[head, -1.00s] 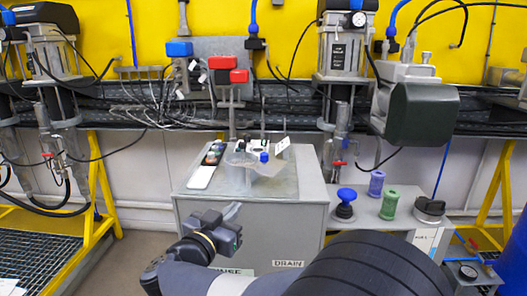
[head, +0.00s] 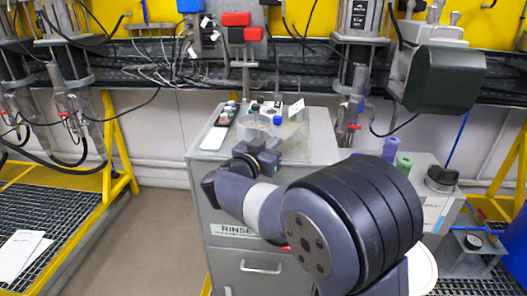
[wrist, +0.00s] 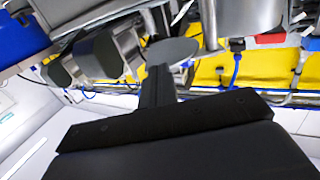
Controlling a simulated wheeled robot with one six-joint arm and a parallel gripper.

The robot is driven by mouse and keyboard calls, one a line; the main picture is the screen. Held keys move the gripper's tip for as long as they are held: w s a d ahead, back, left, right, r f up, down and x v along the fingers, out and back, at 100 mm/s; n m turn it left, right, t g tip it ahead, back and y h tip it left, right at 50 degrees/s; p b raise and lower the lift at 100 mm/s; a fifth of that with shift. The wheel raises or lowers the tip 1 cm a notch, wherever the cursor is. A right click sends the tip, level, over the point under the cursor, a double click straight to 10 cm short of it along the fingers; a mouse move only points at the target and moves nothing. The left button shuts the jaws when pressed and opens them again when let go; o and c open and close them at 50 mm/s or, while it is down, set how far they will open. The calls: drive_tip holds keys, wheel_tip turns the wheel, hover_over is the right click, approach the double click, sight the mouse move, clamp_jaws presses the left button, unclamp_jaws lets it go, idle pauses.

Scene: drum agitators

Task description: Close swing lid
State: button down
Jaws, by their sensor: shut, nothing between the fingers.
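I cannot tell for sure which part is the swing lid. A clear round vessel (head: 252,128) stands on the grey cabinet top, with a tilted see-through panel (head: 296,124) beside it; this panel may be the lid. My gripper (head: 292,150) is at the front of the cabinet top, near and below the panel in the head view. Its fingertips are hard to make out there. In the wrist view my gripper (wrist: 158,85) is dark, shut and empty, with a flat grey disc (wrist: 172,50) seen just beyond it. I cannot tell whether they touch.
A white phone-like slab (head: 214,138) and small bottles (head: 228,109) lie left on the cabinet top. A blue-capped item (head: 278,120) stands by the panel. A dark green motor housing (head: 437,80) overhangs at right. The floor (head: 150,235) left of the cabinet is clear.

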drive_tip(key=shift+w+d, duration=0.2)
drive_tip(key=shift+w, duration=0.25)
drive_tip(key=shift+d, duration=0.1)
